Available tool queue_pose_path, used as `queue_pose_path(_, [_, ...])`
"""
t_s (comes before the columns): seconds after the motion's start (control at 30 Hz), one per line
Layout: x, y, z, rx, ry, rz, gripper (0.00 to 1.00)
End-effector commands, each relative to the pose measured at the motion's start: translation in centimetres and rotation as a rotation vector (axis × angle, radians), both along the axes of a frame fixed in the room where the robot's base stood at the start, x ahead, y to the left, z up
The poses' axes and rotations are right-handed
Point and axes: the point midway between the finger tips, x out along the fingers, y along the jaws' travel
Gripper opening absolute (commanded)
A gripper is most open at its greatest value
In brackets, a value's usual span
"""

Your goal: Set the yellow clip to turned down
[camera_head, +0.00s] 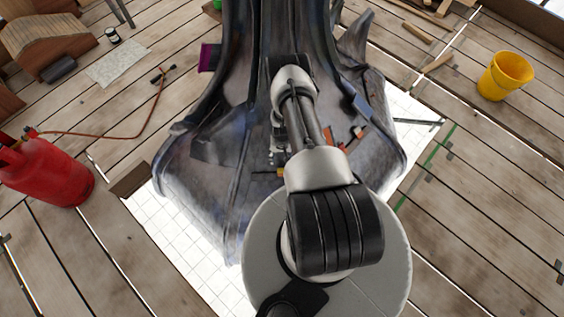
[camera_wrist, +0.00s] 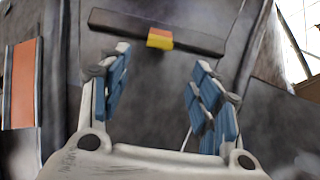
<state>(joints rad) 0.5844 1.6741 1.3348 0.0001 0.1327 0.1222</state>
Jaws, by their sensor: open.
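The yellow clip (camera_wrist: 159,42) shows in the wrist view as a small block with an orange upper face. It sits on a dark horizontal bar (camera_wrist: 200,40) against the grey metal surface. My gripper (camera_wrist: 160,75) is open, with its blue-padded fingers apart and nothing between them. The clip is ahead of the fingertips, roughly centred between them, and not touched. In the head view my arm reaches over the dark spire piece and covers much of it. A small yellow-orange spot shows beside the arm there; I cannot tell whether it is the clip.
The dark spire piece (camera_head: 195,165) stands in the middle on white tiles. An orange panel (camera_wrist: 22,82) is at left in the wrist view. A red gas cylinder (camera_head: 45,172) and hose are at left, a yellow bucket (camera_head: 506,75) at right.

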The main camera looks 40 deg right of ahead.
Motion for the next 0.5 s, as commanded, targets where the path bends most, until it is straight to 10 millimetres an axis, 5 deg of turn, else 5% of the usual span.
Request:
queue_pose_path(0.2, [-0.1, 0.0, -5.5, 0.000, 0.000, 0.000, 0.57])
queue_pose_path(0.5, [0.0, 0.0, -11.0, 0.000, 0.000, 0.000, 0.57])
